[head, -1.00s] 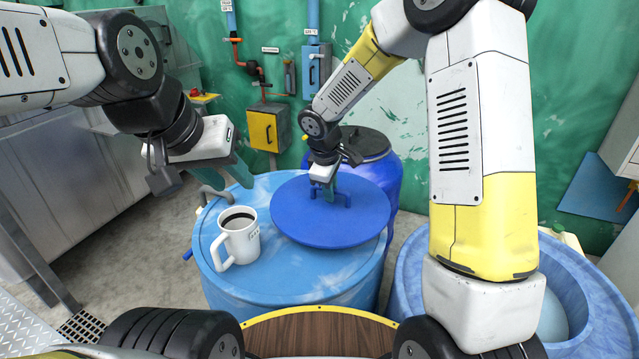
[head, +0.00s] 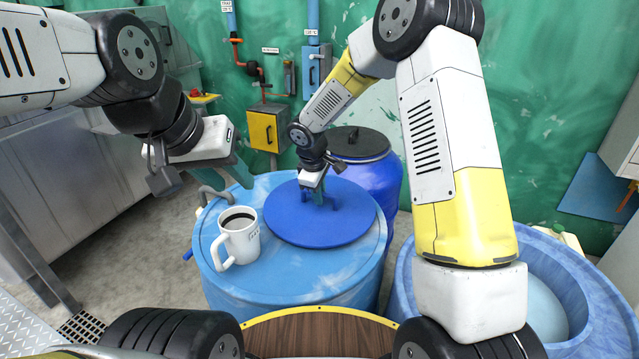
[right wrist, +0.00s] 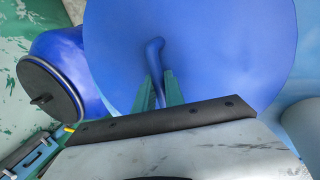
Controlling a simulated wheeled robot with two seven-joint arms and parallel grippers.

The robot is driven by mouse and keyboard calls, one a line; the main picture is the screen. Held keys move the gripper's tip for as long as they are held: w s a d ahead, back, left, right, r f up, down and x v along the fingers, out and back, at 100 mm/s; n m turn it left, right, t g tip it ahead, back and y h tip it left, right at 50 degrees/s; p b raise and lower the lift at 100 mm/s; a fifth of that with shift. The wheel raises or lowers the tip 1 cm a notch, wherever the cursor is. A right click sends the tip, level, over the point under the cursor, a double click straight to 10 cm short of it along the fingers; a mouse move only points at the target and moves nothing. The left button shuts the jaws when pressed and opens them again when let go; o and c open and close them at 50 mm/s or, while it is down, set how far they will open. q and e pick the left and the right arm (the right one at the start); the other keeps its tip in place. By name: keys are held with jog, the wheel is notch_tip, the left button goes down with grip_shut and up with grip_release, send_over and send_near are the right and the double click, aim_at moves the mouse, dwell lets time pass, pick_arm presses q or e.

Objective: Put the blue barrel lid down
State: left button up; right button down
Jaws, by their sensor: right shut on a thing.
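The blue barrel lid (head: 292,222) is a flat round disc with a raised handle, level over the top of the light blue barrel (head: 250,283). I cannot tell if it touches the barrel top or hovers just above. My right gripper (head: 319,194) is shut on the lid's handle; the right wrist view shows both green fingers (right wrist: 160,92) around the handle (right wrist: 155,58), with the lid filling much of that view. My left gripper (head: 204,178) is open and empty, left of the lid and behind the mug.
A white mug (head: 240,240) with dark contents stands on the barrel top, close to the lid's left edge. A darker blue barrel (head: 380,178) with a black lid stands behind. An open blue tub (head: 575,265) is at the right. A yellow box (head: 264,130) hangs on the wall.

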aim_at(315, 212)
jog(key=c, duration=1.4)
grip_release()
jog(key=shift+r, duration=0.4)
jog(key=v, duration=1.1)
jog(key=s+d+r+m, duration=0.3)
jog(key=s+d+r, duration=0.3)
jog(key=r, duration=0.1)
jog(key=s+d+r+m+t+y, duration=0.1)
jog(key=s+d+r+m, duration=0.1)
jog(key=s, duration=0.4)
jog(key=s+d+r+m+t+y, duration=0.1)
jog(key=s+d+r+m, duration=0.1)
jog(key=s+d+m, duration=0.2)
jog(key=s+d+r+m+t+y, duration=0.1)
jog(key=s+d+r+m, duration=0.1)
jog(key=s, duration=0.8)
jog(key=shift+d+m, duration=0.65)
jog(key=shift+m, duration=0.25)
jog(key=shift+s, duration=0.15)
